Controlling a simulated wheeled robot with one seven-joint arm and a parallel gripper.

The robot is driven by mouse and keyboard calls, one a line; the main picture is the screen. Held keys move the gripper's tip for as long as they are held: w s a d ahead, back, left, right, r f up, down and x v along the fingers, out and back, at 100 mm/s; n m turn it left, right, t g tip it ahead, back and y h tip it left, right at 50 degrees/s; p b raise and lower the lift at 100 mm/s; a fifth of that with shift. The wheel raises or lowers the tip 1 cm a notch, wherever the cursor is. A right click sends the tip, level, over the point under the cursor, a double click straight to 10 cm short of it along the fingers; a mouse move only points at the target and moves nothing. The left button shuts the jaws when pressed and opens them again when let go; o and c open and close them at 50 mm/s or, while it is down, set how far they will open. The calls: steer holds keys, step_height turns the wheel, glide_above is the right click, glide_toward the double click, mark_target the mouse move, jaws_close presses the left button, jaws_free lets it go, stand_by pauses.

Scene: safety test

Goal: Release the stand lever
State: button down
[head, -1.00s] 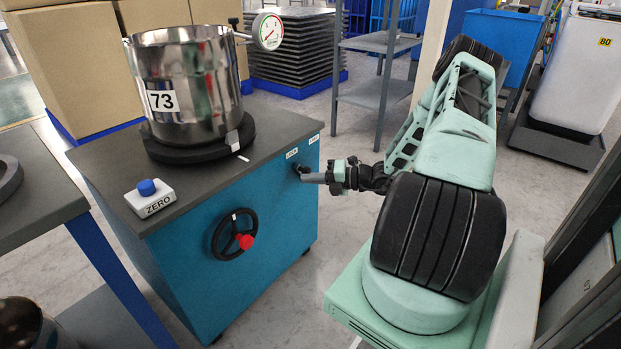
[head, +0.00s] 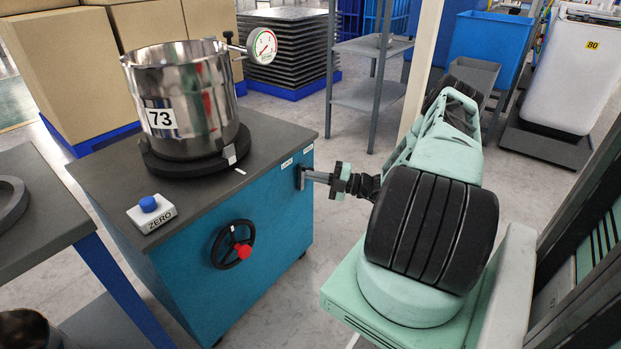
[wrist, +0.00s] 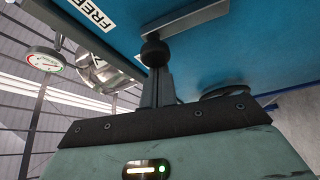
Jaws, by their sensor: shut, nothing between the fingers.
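The blue stand (head: 262,212) has a short grey lever (head: 300,177) on its right part, below two small white labels. In the wrist view the lever (wrist: 188,20) is a flat grey bar ending in a round black knob (wrist: 154,52), beside a label reading FREE (wrist: 90,13). My gripper (head: 311,176) reaches in from the right at the lever. Its fingers (wrist: 157,75) are shut with nothing between them. Their tips are right at the knob; I cannot tell whether they touch it. The knob partly hides the tips.
A steel pot marked 73 (head: 190,95) with a dial gauge (head: 262,44) stands on the stand's grey top. A ZERO button (head: 150,208) is at its front edge. A black handwheel (head: 232,244) is on the front. A grey shelf rack (head: 368,95) stands behind my arm.

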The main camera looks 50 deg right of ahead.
steer(key=d+m, duration=0.1)
steer(key=m+t, duration=0.1)
steer(key=m, duration=0.1)
steer(key=d+m+t, duration=0.1)
steer(key=shift+d+f+h+b, duration=0.2)
steer(key=shift+d+h+b, duration=0.1)
steer(key=shift+b, duration=0.1)
steer(key=shift+d+m, duration=0.3)
steer(key=shift+d, duration=0.2)
step_height(320, 180, up, 3)
steer(key=a+p, duration=0.3)
steer(key=p, duration=0.1)
steer(key=f+v, duration=0.1)
steer(key=v, duration=0.9)
steer(key=shift+s, duration=0.3)
steer(key=shift+w+a, duration=0.1)
steer(key=shift+a, duration=0.05)
